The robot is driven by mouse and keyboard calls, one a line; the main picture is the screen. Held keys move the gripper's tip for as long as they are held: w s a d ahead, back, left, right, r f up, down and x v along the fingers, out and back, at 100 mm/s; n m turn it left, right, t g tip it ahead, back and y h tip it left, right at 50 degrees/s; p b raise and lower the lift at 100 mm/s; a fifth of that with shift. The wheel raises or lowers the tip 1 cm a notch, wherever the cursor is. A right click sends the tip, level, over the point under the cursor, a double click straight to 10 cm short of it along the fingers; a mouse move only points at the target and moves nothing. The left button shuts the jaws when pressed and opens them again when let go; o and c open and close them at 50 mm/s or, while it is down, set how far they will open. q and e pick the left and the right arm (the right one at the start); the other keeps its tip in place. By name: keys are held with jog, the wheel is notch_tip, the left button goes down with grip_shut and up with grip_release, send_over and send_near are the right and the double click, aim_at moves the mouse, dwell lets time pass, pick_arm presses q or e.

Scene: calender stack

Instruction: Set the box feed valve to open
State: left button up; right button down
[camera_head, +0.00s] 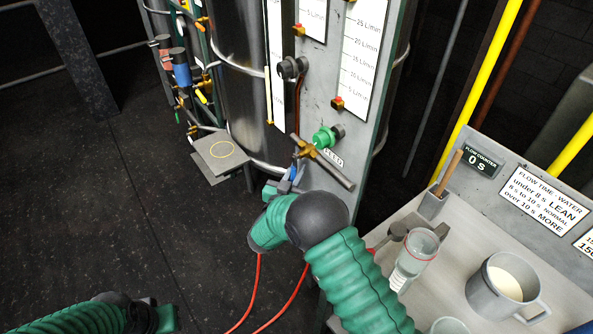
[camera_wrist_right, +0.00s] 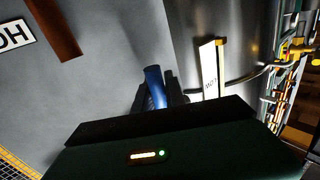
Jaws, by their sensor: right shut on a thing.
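A brass valve (camera_head: 307,149) sits low on the grey panel, with a grey pipe stub running down to the right. A blue handle (camera_head: 292,173) hangs just below the brass body. My right gripper (camera_head: 285,184) reaches it from below and is shut on the blue handle. In the right wrist view the blue handle (camera_wrist_right: 155,86) stands between the dark fingers. The handle's join to the valve is hard to make out. A small label beside the valve is too small to read surely. My left gripper (camera_head: 150,316) shows only partly at the bottom left; its fingers are unclear.
A green knob (camera_head: 326,138) sits just above the valve. Flow gauges (camera_head: 363,55) are higher on the panel. A grey plate (camera_head: 219,154) stands to the left. The bench (camera_head: 450,255) at right carries a clear cup (camera_head: 415,250) and a grey mug (camera_head: 500,287) beside my right arm.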

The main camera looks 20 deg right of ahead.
jog(key=shift+r, duration=0.1)
dwell(0.8)
jog(key=s+r+n+g+p, duration=0.1)
jog(key=s+n+g+p, duration=0.1)
jog(key=p, duration=0.5)
jog(key=s+d+r+n+g+p, duration=0.1)
jog(key=s+n+g+p, duration=0.1)
jog(key=p, duration=0.5)
jog(key=s+d+r+n+g+y+p, duration=0.1)
jog(key=s+n+g+p, duration=0.2)
jog(key=p, duration=0.4)
jog(key=shift+d+r+n+g+p, duration=0.3)
jog(key=shift+n+g+p, duration=0.1)
jog(key=shift+n, duration=0.4)
jog(key=shift+s+d+r+n+g+h+p, duration=0.1)
jog(key=shift+s+r+n+g+h+p, duration=0.2)
jog(key=shift+r+n+g+p, duration=0.35)
jog(key=shift+s+d+r+n+g+h+p, duration=0.1)
jog(key=shift+s+r+n+g+h+p, duration=0.15)
jog(key=shift+r+n+g+p, duration=0.35)
jog(key=shift+f+g, duration=0.1)
jog(key=shift+g, duration=0.15)
